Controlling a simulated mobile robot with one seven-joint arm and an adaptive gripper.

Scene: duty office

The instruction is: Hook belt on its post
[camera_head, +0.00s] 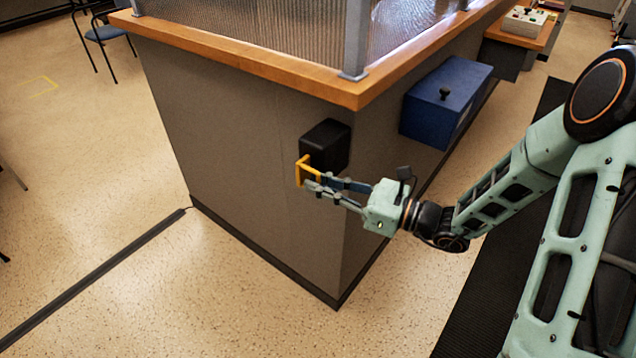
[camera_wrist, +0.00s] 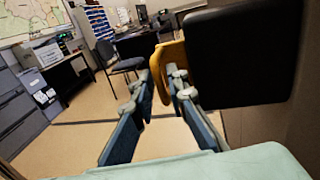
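The belt unit is a black box (camera_head: 325,145) on the grey side of the counter, near its corner. A yellow belt end (camera_head: 302,170) sticks out from the box's left side. My gripper (camera_head: 313,182) is at the yellow end, with its fingertips beside its lower part. In the wrist view, the black box (camera_wrist: 245,55) fills the upper right and the yellow end (camera_wrist: 160,68) shows behind and between the fingertips (camera_wrist: 158,85). A narrow gap shows between the fingers. I cannot tell whether they touch or grip the yellow end. No drawn-out belt strap or post is visible.
The counter's wooden top (camera_head: 260,72) overhangs above my gripper. A blue box (camera_head: 445,100) is on the counter's right side. A dark cable strip (camera_head: 95,280) crosses the floor. The floor to the left (camera_head: 90,180) is mostly clear. A chair (camera_wrist: 118,62) stands farther off.

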